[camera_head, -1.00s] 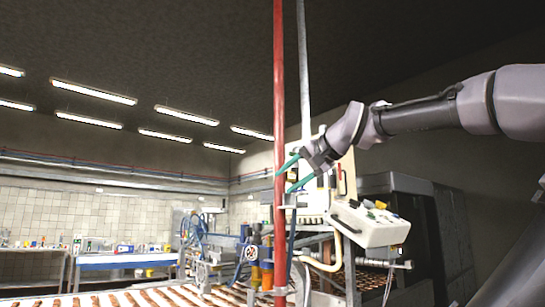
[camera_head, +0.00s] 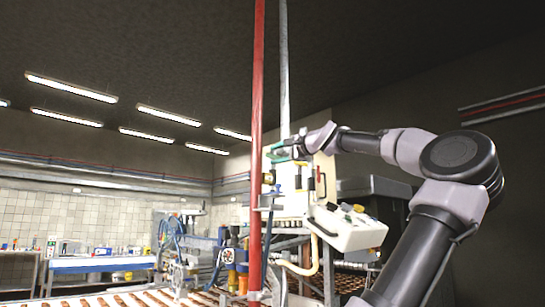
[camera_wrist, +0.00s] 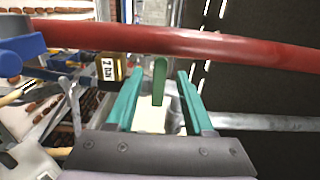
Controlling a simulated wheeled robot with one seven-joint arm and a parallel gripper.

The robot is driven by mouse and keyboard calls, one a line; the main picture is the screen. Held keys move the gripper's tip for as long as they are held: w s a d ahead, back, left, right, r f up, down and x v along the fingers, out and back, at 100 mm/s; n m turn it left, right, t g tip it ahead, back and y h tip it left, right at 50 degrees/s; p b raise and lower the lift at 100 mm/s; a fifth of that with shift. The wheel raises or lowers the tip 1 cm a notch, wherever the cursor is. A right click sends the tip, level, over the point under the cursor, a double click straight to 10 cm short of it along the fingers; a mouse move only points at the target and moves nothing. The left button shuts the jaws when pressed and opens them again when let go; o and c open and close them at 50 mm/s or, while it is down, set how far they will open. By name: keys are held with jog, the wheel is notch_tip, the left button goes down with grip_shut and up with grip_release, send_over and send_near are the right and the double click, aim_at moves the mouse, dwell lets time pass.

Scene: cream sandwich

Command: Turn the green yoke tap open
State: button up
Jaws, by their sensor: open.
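My gripper (camera_wrist: 158,98) has teal fingers that are spread apart. In the wrist view, a green lever (camera_wrist: 160,80), which looks like the handle of the green yoke tap, stands between the two fingers, with a gap visible on each side. The rest of the tap is mostly hidden. In the head view, my gripper (camera_head: 275,152) is beside the red pipe (camera_head: 257,110), at the upper left of a cream-coloured cabinet. The tap's handle cannot be told apart from my fingers there.
The red pipe crosses the wrist view just beyond my fingertips (camera_wrist: 220,44). A brass-coloured block marked "7 bar" (camera_wrist: 110,70) sits left of my left finger. A cream control box (camera_head: 345,230) juts out below my arm. A conveyor with brown pieces (camera_head: 130,298) runs low at the left.

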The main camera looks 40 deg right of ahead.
jog(key=shift+w, duration=0.95)
jog(key=shift+c, duration=0.3)
grip_shut()
